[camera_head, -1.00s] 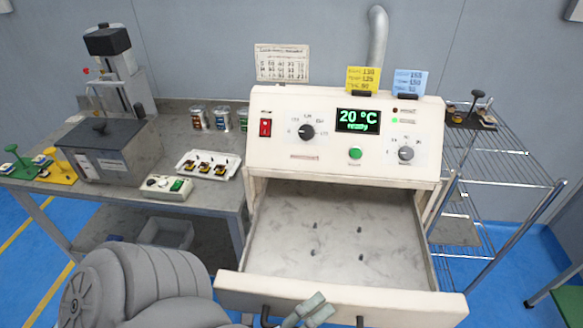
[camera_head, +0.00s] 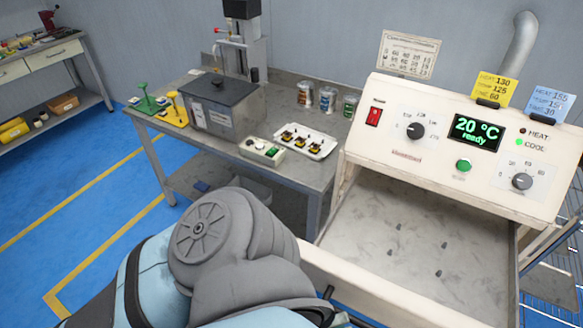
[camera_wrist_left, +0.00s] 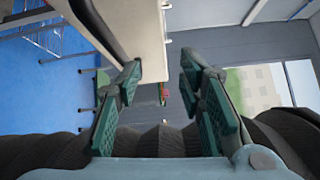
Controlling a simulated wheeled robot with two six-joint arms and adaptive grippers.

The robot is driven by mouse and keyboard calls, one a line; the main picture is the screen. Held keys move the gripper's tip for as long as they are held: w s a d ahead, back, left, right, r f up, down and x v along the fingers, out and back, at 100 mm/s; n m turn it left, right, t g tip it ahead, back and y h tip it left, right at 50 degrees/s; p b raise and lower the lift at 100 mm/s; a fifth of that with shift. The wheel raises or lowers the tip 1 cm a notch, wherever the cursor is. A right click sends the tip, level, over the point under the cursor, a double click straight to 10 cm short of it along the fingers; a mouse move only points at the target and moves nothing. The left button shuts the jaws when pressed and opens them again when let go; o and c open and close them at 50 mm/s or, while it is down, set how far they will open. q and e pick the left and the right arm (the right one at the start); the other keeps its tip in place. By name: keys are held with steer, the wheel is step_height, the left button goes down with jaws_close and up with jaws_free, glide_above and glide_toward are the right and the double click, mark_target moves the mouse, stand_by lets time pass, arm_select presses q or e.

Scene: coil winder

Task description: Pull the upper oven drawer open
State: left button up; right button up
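The white oven (camera_head: 400,155) stands at the right in the head view, its display reading "20 °C ready". Its upper drawer (camera_head: 370,287) is pulled out, showing an empty grey floor with a few small holes. A dark handle end (camera_head: 328,292) shows at the drawer front; the rest is hidden or cut off. My left arm covers the lower middle, and its gripper is mostly out of the head view. In the left wrist view, my left gripper (camera_wrist_left: 157,92) has its green fingers apart with nothing between them. A pale panel edge (camera_wrist_left: 146,40) and dark bar lie close to the left finger. My right gripper is not in view.
A grey workbench (camera_head: 318,150) left of the oven holds a winder, a dark-lidded box (camera_head: 225,105), cans, a white parts tray (camera_head: 318,150) and a small control box (camera_head: 262,151). Blue floor with yellow lines is clear at left; another bench (camera_head: 45,60) stands beyond.

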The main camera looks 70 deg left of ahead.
arm_select(q)
steer(key=s+f+p, duration=0.1)
steer(key=s+p, duration=0.1)
steer(key=s, duration=0.5)
steer(key=shift+s+a+f, duration=0.15)
steer(key=shift+s+a, duration=0.1)
steer(key=shift+a, duration=0.1)
steer(key=shift+p, duration=0.35)
stand_by(0.4)
